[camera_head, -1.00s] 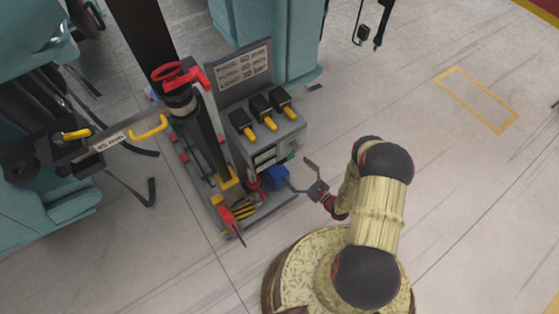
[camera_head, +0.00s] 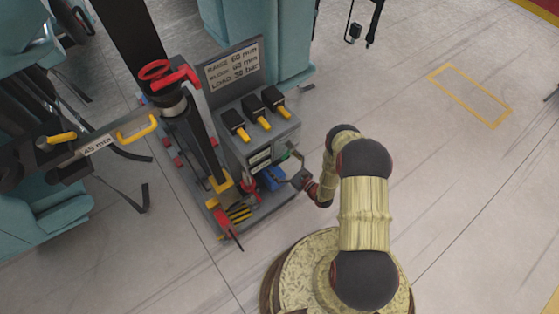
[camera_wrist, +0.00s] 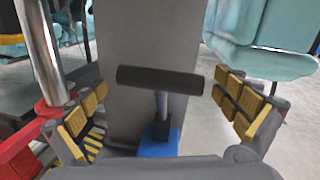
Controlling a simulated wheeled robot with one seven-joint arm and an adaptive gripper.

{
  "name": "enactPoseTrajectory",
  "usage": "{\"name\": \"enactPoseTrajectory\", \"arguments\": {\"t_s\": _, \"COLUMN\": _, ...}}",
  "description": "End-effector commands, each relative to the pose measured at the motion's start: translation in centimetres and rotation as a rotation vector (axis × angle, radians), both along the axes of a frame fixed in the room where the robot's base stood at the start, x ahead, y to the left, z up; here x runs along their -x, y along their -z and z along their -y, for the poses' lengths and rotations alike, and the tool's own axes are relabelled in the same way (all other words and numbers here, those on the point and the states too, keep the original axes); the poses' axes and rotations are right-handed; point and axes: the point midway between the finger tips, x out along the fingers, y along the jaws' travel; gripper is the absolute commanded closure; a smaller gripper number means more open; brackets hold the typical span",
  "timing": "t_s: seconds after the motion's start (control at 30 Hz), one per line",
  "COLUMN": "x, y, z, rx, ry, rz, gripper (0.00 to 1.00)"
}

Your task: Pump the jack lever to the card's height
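The jack lever (camera_wrist: 162,108) shows in the wrist view as a grey rod with a black crossbar handle (camera_wrist: 160,80), rising from a blue base (camera_wrist: 158,142). The blue base also shows in the head view (camera_head: 269,179), low on the cart's front right. My gripper (camera_wrist: 165,110) is open, its yellow-padded fingers wide to either side of the handle without visible contact. In the head view my gripper (camera_head: 294,166) is beside the blue base. The card (camera_head: 235,76) stands at the cart's back, reading about "RAISE 60 mm, BLOCK 60 mm, LOAD 30 bar".
A grey console (camera_head: 262,125) with several yellow-tipped black levers stands behind my gripper. A bar labelled "45 mm" (camera_head: 98,145) extends left. Floor at right is clear.

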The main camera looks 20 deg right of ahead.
Motion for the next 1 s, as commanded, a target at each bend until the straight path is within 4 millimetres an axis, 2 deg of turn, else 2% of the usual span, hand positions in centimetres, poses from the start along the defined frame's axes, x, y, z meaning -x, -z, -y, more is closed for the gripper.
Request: {"name": "enactPoseTrajectory", "arguments": {"t_s": 1.0, "x": 0.12, "y": 0.07, "z": -0.2, "rx": -0.002, "ry": -0.005, "rz": -0.001, "gripper": 0.6}}
